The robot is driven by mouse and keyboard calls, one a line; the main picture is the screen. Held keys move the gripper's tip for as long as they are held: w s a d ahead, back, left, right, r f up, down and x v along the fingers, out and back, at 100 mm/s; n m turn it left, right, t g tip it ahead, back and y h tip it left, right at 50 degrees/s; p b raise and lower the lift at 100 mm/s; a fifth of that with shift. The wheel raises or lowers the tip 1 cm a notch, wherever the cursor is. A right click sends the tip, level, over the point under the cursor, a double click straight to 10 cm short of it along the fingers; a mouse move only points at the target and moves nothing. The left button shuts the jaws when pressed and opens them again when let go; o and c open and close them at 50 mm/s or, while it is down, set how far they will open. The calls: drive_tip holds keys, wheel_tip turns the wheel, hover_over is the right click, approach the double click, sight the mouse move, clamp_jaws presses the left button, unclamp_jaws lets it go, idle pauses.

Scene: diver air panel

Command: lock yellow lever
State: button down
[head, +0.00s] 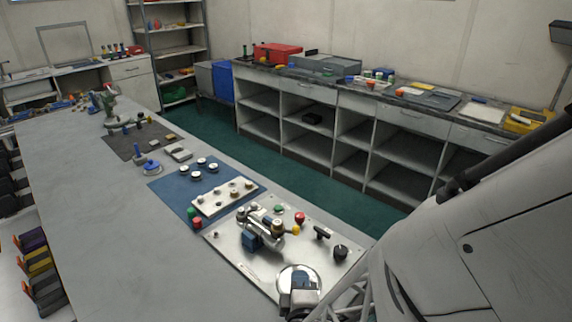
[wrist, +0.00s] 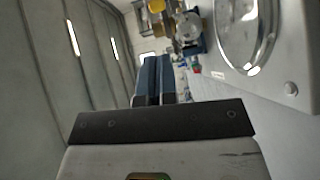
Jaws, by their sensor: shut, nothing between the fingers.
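The metal air panel (head: 222,240) lies on the near end of the bench, with a valve block (head: 262,228) in its middle. A yellow knob (head: 295,230), which looks like the yellow lever's end, sits at the block's right side, near a red knob (head: 300,217). In the wrist view a yellow part (wrist: 157,6) shows at the top edge, beyond my fingertips. My gripper (wrist: 156,78) is shut and empty, apart from the yellow part. How the lever is turned is too small to tell.
A round gauge (head: 298,276) sits at the panel's near end and shows large in the wrist view (wrist: 248,30). A blue mat (head: 170,190) with a white plate (head: 222,198) lies beyond. The bench's left side is clear.

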sight(296, 232)
drive_tip(key=shift+s+f+n+t, duration=0.2)
drive_tip(key=shift+s+n+t, duration=0.2)
drive_tip(key=shift+s+n, duration=0.1)
drive_tip(key=shift+w, duration=0.15)
drive_tip(key=shift+w, duration=6.85)
